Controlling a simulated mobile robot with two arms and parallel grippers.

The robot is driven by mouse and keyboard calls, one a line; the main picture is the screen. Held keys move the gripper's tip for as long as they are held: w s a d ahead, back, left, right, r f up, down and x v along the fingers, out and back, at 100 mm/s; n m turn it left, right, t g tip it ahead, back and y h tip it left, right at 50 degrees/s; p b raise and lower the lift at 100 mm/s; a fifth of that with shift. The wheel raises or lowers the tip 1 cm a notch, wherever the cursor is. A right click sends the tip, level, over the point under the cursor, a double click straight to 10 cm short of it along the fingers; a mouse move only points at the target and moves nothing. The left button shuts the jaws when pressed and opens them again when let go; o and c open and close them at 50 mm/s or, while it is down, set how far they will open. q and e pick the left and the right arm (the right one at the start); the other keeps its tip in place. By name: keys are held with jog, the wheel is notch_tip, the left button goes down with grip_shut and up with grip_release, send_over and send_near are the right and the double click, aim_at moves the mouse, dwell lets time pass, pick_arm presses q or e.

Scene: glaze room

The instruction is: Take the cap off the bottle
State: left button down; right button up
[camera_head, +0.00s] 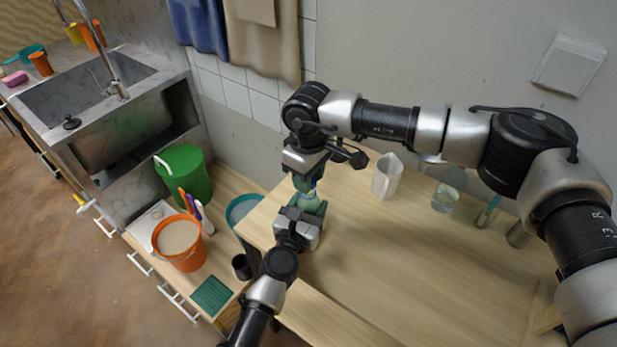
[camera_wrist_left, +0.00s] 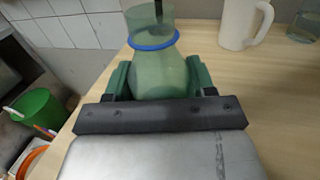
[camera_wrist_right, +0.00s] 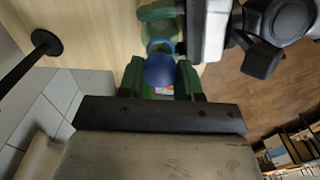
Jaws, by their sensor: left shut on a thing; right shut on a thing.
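The bottle (camera_wrist_left: 160,75) is translucent green with a blue ring around its neck. It stands upright between the fingers of my left gripper (camera_wrist_left: 158,82), which is shut on its body. In the head view the bottle (camera_head: 308,203) is mostly hidden by both grippers. My right gripper (camera_wrist_right: 160,78) is above it, pointing down, shut on the blue cap (camera_wrist_right: 160,70). In the right wrist view the bottle's blue ring shows just beyond the cap. The left wrist view shows no cap on the visible neck.
On the table (camera_head: 400,260), a white jug (camera_head: 387,176), a glass jar (camera_head: 445,198), a green-tinted glass (camera_head: 488,212) and a metal cylinder (camera_head: 518,235) stand to the right. An orange bucket (camera_head: 180,244) and green bin (camera_head: 184,174) are at left. The table's middle is clear.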

jog(key=shift+r, duration=2.05)
pick_arm(q)
jog(key=shift+c, duration=1.5)
grip_release()
